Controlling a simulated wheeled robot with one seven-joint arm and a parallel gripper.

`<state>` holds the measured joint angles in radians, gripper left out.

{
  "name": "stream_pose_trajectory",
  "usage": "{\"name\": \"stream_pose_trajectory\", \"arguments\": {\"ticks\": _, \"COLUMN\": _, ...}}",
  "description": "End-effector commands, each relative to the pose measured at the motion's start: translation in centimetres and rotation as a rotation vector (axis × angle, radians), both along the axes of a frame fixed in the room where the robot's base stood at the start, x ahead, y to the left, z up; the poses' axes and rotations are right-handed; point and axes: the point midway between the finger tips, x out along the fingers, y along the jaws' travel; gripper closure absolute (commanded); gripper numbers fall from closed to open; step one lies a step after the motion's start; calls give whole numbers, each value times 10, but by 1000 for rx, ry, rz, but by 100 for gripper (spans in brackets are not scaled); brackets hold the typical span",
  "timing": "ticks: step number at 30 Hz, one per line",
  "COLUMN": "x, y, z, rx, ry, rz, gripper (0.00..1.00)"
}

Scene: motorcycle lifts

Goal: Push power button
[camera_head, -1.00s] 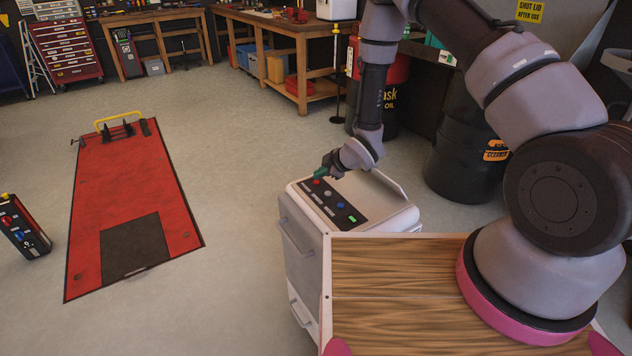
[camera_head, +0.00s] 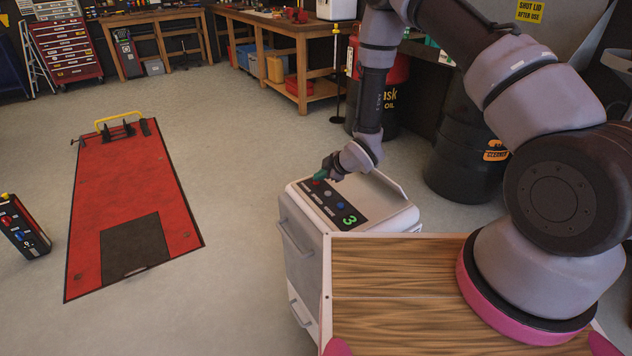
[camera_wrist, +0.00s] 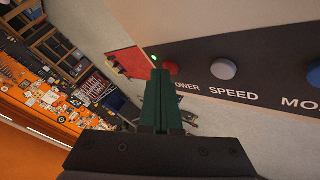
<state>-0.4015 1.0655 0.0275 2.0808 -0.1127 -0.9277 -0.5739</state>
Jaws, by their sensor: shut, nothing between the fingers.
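The power button is a red round button (camera_wrist: 171,69) at the end of a black control panel (camera_head: 334,203) on top of a white cabinet machine (camera_head: 303,247). In the wrist view its label reads "OWER", partly hidden, and a small green light (camera_wrist: 154,57) glows beside it. My gripper (camera_head: 321,178) is shut and empty, with its green fingertips at the red button. In the wrist view the fingertips (camera_wrist: 160,72) overlap the button's edge; I cannot tell how hard they touch. A green "3" (camera_head: 349,219) is lit at the panel's near end.
A grey-white button (camera_head: 328,193) and a blue button (camera_head: 340,205) sit along the same panel. A raised lip stands at the machine's right side. A red motorcycle lift (camera_head: 130,190) lies on the floor at left, with clear floor between.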

Motion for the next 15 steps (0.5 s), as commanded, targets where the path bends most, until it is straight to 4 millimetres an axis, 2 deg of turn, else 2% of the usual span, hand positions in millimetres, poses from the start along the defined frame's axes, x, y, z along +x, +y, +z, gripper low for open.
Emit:
{"name": "stream_pose_trajectory", "arguments": {"ticks": 7, "x": 0, "y": 0, "z": 10, "rx": 0, "ry": -1, "rz": 1, "gripper": 100}}
{"name": "stream_pose_trajectory", "arguments": {"ticks": 15, "x": 0, "y": 0, "z": 10, "rx": 0, "ry": 0, "rz": 0, "gripper": 100}}
